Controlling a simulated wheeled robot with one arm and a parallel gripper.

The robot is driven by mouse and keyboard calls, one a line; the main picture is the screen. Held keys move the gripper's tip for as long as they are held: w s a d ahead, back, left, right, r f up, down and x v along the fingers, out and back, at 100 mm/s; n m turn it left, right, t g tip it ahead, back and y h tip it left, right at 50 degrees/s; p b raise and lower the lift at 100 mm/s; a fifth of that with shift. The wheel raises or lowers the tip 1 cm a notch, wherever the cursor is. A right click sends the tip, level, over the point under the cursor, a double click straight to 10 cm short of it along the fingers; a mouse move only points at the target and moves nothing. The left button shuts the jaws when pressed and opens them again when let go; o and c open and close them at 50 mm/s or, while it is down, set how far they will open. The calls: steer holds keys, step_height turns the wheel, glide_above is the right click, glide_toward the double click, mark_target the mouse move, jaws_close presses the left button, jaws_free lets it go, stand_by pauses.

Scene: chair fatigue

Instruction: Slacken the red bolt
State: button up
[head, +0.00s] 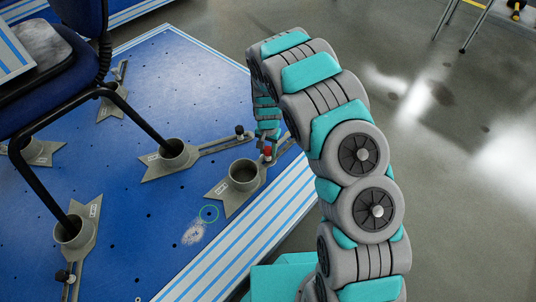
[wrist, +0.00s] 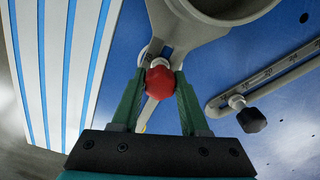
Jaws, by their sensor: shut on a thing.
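The red bolt (wrist: 160,82) has a faceted head and sits at the slotted arm of a grey cup-shaped clamp (wrist: 205,22). In the wrist view my gripper (wrist: 160,88) has one green finger on each side of the bolt head and is shut on it. In the head view the red bolt (head: 267,151) is small, at the right of the empty grey cup (head: 243,176). My gripper (head: 267,140) reaches it from above there and is partly hidden by my arm.
A blue platform (head: 150,225) with striped edges carries several grey clamps. A chair (head: 50,110) stands on it with legs in other cups. A black-headed bolt (wrist: 251,119) on a slotted arm lies right of my gripper. Grey floor is open at right.

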jaws_close()
steer(key=shift+n, duration=1)
steer(key=shift+n+p, duration=0.3)
steer(key=shift+n, duration=0.7)
steer(key=n, duration=0.3)
steer(key=shift+n, duration=0.4)
steer(key=n, duration=0.3)
steer(key=shift+p, duration=0.35)
steer(key=shift+n, duration=0.6)
